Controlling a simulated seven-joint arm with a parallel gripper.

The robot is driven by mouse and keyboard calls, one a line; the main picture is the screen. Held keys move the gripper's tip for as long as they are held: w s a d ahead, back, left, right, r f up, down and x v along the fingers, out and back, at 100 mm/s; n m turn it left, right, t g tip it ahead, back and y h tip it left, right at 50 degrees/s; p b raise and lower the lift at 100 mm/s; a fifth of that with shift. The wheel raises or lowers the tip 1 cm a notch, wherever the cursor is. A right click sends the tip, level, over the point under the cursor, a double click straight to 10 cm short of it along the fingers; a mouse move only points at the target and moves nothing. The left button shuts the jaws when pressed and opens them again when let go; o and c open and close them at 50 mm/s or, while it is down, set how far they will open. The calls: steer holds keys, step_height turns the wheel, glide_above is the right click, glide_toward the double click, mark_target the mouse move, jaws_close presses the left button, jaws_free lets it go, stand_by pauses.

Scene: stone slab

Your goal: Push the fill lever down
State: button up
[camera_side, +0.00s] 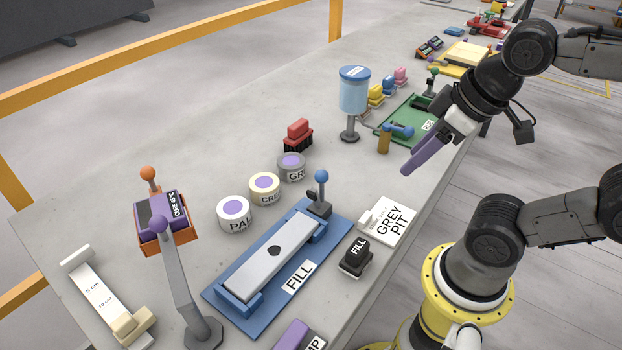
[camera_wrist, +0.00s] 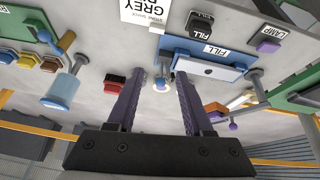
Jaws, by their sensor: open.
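The fill lever (camera_side: 320,190) stands upright with a blue ball on top. It is at the back right end of the blue FILL station (camera_side: 225,292), which holds a grey stone slab (camera_side: 272,258) with a dark spot. My gripper (camera_side: 407,168) is up and to the right of the lever in the side view, apart from it. In the wrist view my purple fingers (camera_wrist: 160,78) are spread and empty. A blue ball (camera_wrist: 161,84), seemingly the lever's, shows between their tips. The blue FILL station also shows at the upper right there (camera_wrist: 180,45).
A tall purple-knobbed lever (camera_side: 176,270) rises at the left. A blue canister (camera_side: 354,95) stands behind.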

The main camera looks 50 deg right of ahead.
steer(key=w+r+n, duration=0.1)
steer(key=w+r+n+g, duration=0.1)
steer(key=r, duration=0.1)
steer(key=w+r+n, duration=0.1)
steer(key=shift+w+d+r+h, duration=0.2)
steer(key=shift+w+r+h, duration=0.1)
steer(key=shift+r, duration=0.1)
steer(key=c, duration=0.7)
steer(key=w+n+g, duration=0.1)
steer(key=w, duration=0.2)
steer(key=w+a+r+n+g, duration=0.1)
steer(key=w, duration=0.2)
steer(key=w+a+r+n+g+h, duration=0.1)
steer(key=w+n, duration=0.1)
steer(key=w, duration=0.1)
steer(key=shift+a+r, duration=0.15)
steer(key=shift+a, duration=0.1)
jaws_close()
steer(key=w+a+f+n+g+h, duration=0.1)
steer(key=w+a+f+n, duration=0.3)
steer(key=w+a+f, duration=0.4)
steer(key=shift+w+a+f+g+h, duration=0.25)
steer(key=shift+w+a+g+h, duration=0.15)
steer(key=shift+w+a+g, duration=0.45)
steer(key=shift+s+a, duration=0.1)
steer(key=shift+s, duration=0.1)
